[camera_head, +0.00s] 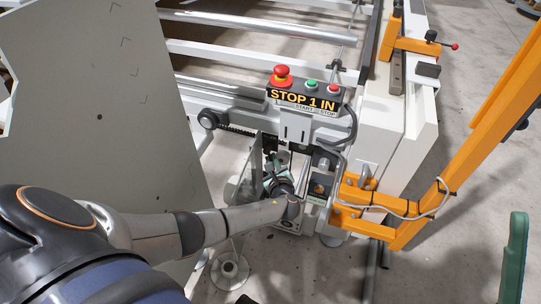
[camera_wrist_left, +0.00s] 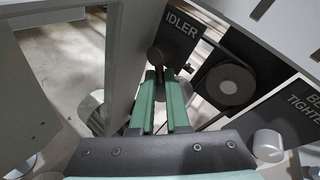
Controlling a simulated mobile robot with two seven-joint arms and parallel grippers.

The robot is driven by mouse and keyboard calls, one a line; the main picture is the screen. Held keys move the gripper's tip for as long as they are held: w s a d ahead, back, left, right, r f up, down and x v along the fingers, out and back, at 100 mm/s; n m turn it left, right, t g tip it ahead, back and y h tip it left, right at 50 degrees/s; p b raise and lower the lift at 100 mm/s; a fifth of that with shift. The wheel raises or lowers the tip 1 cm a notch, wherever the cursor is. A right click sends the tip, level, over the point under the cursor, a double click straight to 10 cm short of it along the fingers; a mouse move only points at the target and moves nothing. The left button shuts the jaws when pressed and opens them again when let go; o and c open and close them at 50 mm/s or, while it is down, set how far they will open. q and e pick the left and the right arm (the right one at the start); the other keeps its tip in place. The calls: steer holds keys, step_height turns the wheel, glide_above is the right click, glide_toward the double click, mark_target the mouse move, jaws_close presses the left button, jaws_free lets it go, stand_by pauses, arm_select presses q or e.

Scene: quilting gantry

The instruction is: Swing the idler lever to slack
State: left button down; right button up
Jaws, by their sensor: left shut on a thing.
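My left gripper (camera_head: 275,172) reaches into the drive area under the stop box, partly hidden by its own wrist and a grey plate. In the left wrist view its green fingers (camera_wrist_left: 160,92) are shut on the dark idler lever (camera_wrist_left: 160,70), just below the IDLER label (camera_wrist_left: 182,27). The round lever end shows at and above the fingertips; the rest of the lever is hidden. A dark belt wheel (camera_wrist_left: 228,83) sits right of the fingers.
The stop box (camera_head: 300,98) with its red button overhangs the gripper. A large grey panel (camera_head: 100,110) stands at left. Orange frame bars (camera_head: 440,190) stand at right. A belt-tightening label (camera_wrist_left: 302,97) and pale round knob (camera_wrist_left: 268,145) lie near the fingers.

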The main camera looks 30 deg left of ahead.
steer(key=w+d+f+m+g+h+p, duration=0.1)
steer(key=w+f+m+h, duration=0.25)
steer(key=f, duration=0.25)
steer(key=w+d+f+m+g+h+p, duration=0.1)
steer(key=w+f+m+g+h+p, duration=0.1)
steer(key=w+f+m+h, duration=0.25)
arm_select(q)
steer(key=shift+d+r+n+h+p, duration=0.2)
steer(key=shift+n+h+p, duration=0.1)
steer(key=shift+n+h, duration=0.35)
steer(key=shift+d+r+n+h+p, duration=0.15)
steer(key=shift+n+h+p, duration=0.15)
steer(key=shift+n+h, duration=0.35)
steer(key=shift+d+r+n+h+p, duration=0.2)
steer(key=shift+n+h+p, duration=0.1)
steer(key=shift+n+h, duration=0.3)
arm_select(e)
step_height(320, 180, down, 17)
steer(key=s+m+g+h, duration=0.1)
steer(key=s+g+h, duration=0.2)
steer(key=g, duration=0.2)
steer(key=shift+r+m+g+h, duration=0.15)
steer(key=shift+m+g+h, duration=0.15)
steer(key=shift+g, duration=0.1)
